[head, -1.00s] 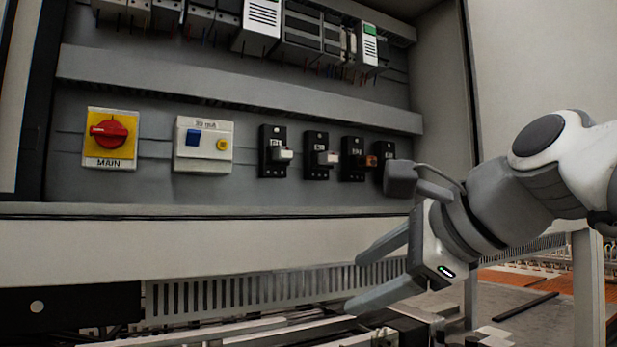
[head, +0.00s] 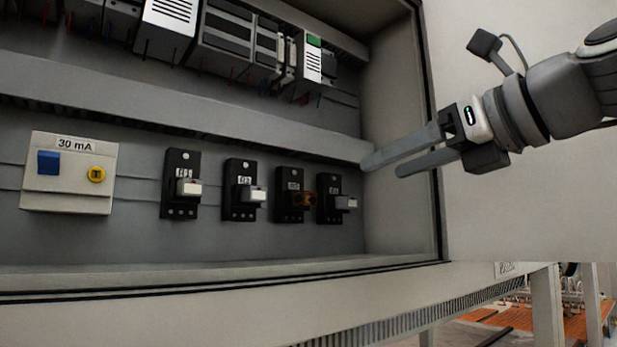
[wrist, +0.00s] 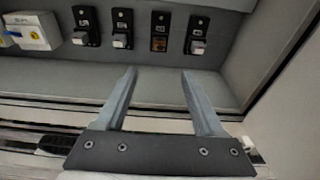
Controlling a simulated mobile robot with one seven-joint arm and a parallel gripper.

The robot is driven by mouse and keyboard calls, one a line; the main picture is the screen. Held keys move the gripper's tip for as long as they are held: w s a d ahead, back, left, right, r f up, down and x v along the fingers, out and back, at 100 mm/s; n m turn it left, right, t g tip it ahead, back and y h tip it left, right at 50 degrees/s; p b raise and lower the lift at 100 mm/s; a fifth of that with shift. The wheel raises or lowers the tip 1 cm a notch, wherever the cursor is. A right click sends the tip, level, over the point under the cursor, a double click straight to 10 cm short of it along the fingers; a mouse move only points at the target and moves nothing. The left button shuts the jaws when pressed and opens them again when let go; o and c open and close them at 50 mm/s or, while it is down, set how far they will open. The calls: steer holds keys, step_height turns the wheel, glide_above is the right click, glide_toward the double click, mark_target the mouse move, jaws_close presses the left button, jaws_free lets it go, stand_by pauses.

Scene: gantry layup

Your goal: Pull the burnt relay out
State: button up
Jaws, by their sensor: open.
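The burnt relay (head: 304,200) is brown and scorched, and sits in the third black socket from the left in the cabinet's lower row. It also shows in the wrist view (wrist: 159,44), beyond and above my fingertips. My gripper (head: 381,168) is open and empty at the right side of the cabinet, with its fingers pointing left. In the head view it appears right of the relay and a little higher. In the wrist view the open fingers (wrist: 156,72) stand apart with nothing between them, and the relay lies roughly ahead of the gap.
Pale relays sit in the neighbouring sockets: two to the left (head: 190,187) (head: 252,194) and a greyer one to the right (head: 345,202). A 30 mA switch box (head: 70,172) is further left. A grey duct (head: 200,105) runs above; the cabinet's side wall (head: 392,110) is at right.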

mark_target(311, 198)
steer(key=p+x, duration=0.1)
steer(key=x, duration=1.6)
steer(key=shift+a+p, duration=0.15)
steer(key=shift+p, duration=0.15)
jaws_close()
